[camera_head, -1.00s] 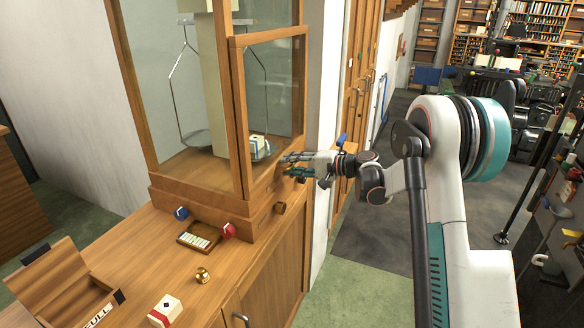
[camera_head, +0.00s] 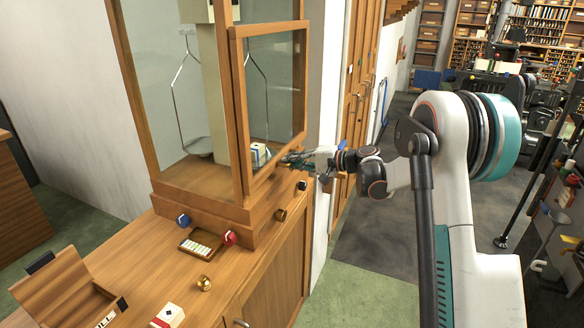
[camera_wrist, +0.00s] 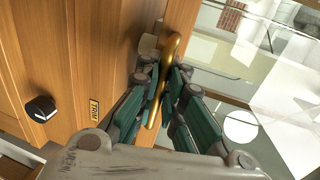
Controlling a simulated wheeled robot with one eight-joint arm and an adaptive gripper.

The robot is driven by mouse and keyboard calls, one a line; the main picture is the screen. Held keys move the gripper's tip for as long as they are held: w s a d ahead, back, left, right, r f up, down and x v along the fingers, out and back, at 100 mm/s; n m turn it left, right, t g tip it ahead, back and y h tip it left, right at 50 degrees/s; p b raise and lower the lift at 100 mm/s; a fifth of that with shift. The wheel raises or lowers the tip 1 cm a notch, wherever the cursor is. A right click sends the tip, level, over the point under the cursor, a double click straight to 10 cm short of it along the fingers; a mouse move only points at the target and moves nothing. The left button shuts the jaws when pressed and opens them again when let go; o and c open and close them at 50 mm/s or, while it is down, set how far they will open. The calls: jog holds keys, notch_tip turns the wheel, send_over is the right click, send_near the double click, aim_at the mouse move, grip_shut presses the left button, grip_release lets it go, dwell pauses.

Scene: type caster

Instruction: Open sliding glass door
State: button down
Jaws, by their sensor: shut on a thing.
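The sliding glass door (camera_head: 272,85) is a wood-framed pane on the right-hand face of a wooden balance case (camera_head: 215,200). Its top rail stands a little above the level in the earlier frame. My gripper (camera_head: 287,159) is at the lower part of this door. In the wrist view my gripper (camera_wrist: 165,85) has its dark green fingers shut on both sides of a brass handle (camera_wrist: 173,46) on the wood. The part of the handle between the fingers is partly hidden.
A blue knob (camera_head: 183,220), a red knob (camera_head: 230,237) and a tray of small weights (camera_head: 201,244) are at the case's foot. A brass weight (camera_head: 204,283) and open wooden box (camera_head: 62,290) rest on the counter. A wall stands just behind the case.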

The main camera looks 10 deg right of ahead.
notch_tip(320, 180, up, 25)
jog(key=p, duration=1.1)
jog(key=shift+w+r, duration=0.1)
jog(key=c, duration=1.8)
grip_release()
jog(key=shift+d, duration=0.15)
jog(key=shift+o, duration=0.5)
jog(key=shift+d, duration=0.1)
send_near(280, 84)
jog(key=v, duration=0.6)
jog(key=shift+w+d, duration=0.1)
jog(key=shift+w, duration=0.05)
